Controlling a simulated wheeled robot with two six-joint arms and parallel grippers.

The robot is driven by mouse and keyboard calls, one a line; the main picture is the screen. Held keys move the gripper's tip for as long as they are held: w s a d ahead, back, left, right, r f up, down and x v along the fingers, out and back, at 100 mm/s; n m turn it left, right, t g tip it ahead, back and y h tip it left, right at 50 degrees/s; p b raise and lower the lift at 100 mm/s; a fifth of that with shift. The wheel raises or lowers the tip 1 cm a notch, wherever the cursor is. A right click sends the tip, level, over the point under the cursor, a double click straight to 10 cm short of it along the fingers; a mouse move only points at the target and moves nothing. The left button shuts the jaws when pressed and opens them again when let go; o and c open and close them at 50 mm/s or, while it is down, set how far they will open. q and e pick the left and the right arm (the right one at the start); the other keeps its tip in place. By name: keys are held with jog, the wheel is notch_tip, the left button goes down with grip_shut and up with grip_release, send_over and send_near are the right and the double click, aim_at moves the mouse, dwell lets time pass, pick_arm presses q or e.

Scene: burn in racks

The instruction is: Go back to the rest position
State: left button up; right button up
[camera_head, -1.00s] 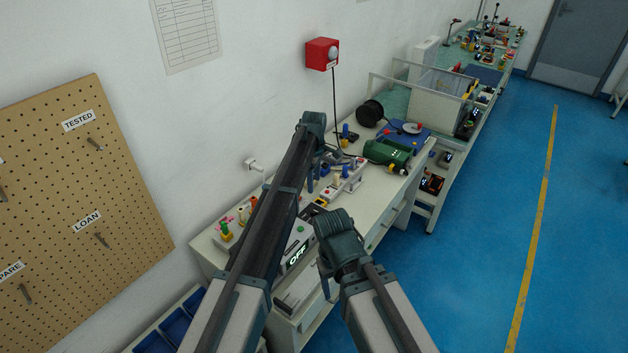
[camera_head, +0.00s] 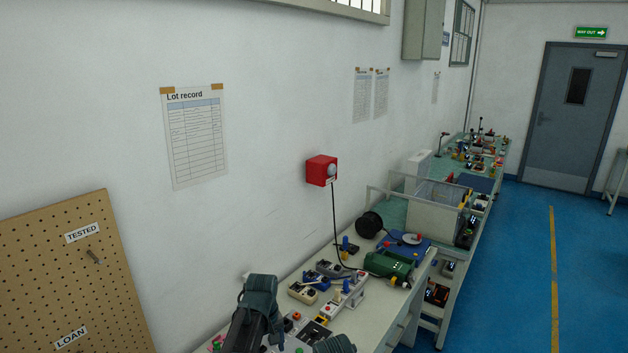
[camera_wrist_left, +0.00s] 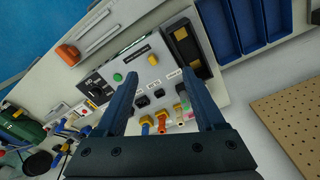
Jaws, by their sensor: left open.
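My left gripper (camera_wrist_left: 160,85) shows in the left wrist view with its two dark fingers wide apart and nothing between them. It is over a grey panel unit (camera_wrist_left: 140,65) with a green button, a yellow button and labelled sockets. Coloured plugs stand by its edge near the fingers. In the head view only a dark part of my left arm shows at the bottom, over the near end of the bench. A small dark part of my right arm shows at the bottom edge; its gripper is out of frame.
The bench (camera_head: 372,330) runs along the wall, with a green cylindrical tool (camera_head: 388,265) and a black reel (camera_head: 369,225) on it. A red wall box (camera_head: 321,170) hangs above. A pegboard (camera_head: 60,270) is at left. The blue floor (camera_head: 500,280) is clear at right.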

pick_arm(q)
jog(key=s+a+m, duration=0.2)
jog(key=s+m, duration=0.1)
jog(key=s, duration=0.4)
jog(key=s+a+m, duration=0.2)
jog(key=s+a, duration=0.1)
jog(key=s, duration=0.4)
jog(key=s+d+f+m+y+b, duration=0.1)
jog(key=s+d+f+m+b, duration=0.3)
jog(key=d, duration=0.7)
notch_tip(320, 180, down, 3)
jog(key=s+b, duration=0.1)
jog(key=b, duration=0.1)
jog(key=shift+s+r+g+b, duration=0.15)
jog(key=shift+s+g+b, duration=0.15)
jog(key=shift+b, duration=0.1)
